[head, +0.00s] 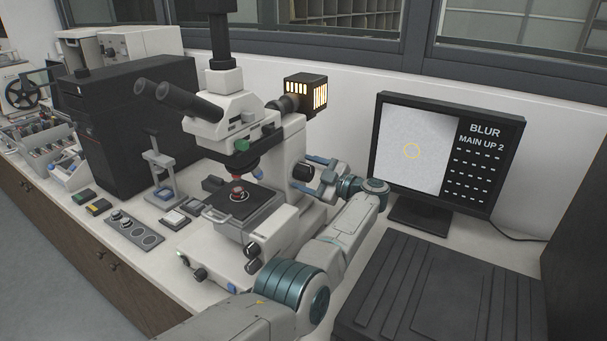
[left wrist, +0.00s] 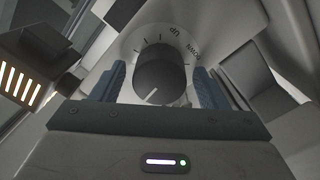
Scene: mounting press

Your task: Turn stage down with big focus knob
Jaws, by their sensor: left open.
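The big focus knob (head: 301,172) is a black knob on the right side of the white microscope (head: 213,128). In the left wrist view the knob (left wrist: 161,72) has a white line at its lower left and sits on a pale dial marked UP and DOWN. My left gripper (head: 308,174) is at the knob, with its blue fingers on either side. In the left wrist view the open fingers (left wrist: 160,88) show gaps to the knob. The stage (head: 243,208) is black and carries a small red-topped sample under the objective. My right gripper is out of view.
A monitor (head: 450,150) at the right reads BLUR and MAIN UP 2. A lit lamp housing (head: 306,93) stands out behind the microscope, above my gripper. Smaller knobs (head: 252,258) sit low at the front. A dark ribbed panel (head: 440,290) covers the right front.

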